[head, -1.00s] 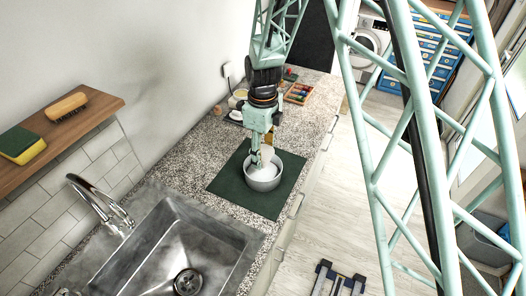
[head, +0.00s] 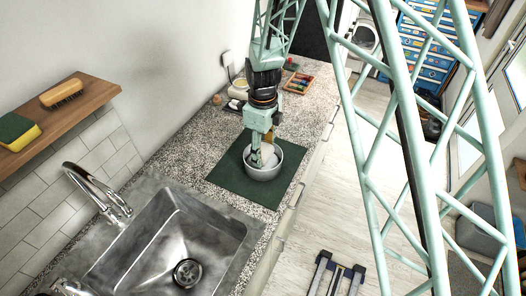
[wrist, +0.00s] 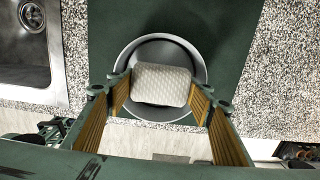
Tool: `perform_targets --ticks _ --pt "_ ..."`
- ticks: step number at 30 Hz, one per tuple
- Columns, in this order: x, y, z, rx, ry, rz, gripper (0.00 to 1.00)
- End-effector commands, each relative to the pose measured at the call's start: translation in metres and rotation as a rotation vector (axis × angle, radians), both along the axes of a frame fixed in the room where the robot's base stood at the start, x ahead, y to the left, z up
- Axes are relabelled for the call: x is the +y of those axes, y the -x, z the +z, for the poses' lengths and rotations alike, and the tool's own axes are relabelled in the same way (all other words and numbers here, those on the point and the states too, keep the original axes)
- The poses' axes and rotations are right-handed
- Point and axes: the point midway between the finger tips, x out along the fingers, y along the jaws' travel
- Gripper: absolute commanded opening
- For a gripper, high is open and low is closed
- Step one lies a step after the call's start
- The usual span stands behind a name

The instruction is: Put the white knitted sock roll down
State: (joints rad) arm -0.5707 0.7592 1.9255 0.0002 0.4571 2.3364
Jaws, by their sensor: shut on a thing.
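The white knitted sock roll (wrist: 162,84) is held between the two fingers of my gripper (head: 260,157). In the head view the sock roll (head: 267,152) is at the mouth of a grey metal bowl (head: 264,173), partly hidden by my gripper and the rim. In the wrist view the bowl's rim (wrist: 197,56) shows around the sock roll, with a finger at each side. I cannot tell whether the roll touches the bowl's bottom. The bowl stands on a dark green mat (head: 230,178).
The mat lies on a speckled counter (head: 207,151). A metal sink (head: 170,245) is in front to the left. A tray of coloured items (head: 298,83) and small things stand at the back. A wooden shelf (head: 88,98) with a brush (head: 62,93) and sponge (head: 16,131) is at left.

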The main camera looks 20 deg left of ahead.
Motion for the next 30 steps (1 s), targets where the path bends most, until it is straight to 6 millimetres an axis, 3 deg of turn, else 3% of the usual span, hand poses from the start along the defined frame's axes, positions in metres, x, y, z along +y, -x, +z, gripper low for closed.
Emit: perform_targets --ticks 5,6,11,30 --pt "0.0 -0.0001 0.0001 0.0 0.0 0.0 0.37" --pt "0.0 0.0 0.0001 0.0 0.0 0.0 0.49" --pt "0.0 0.0 0.0001 0.0 0.0 0.0 0.64" --pt "0.0001 0.0 0.0005 0.0 0.0 0.0 0.64"
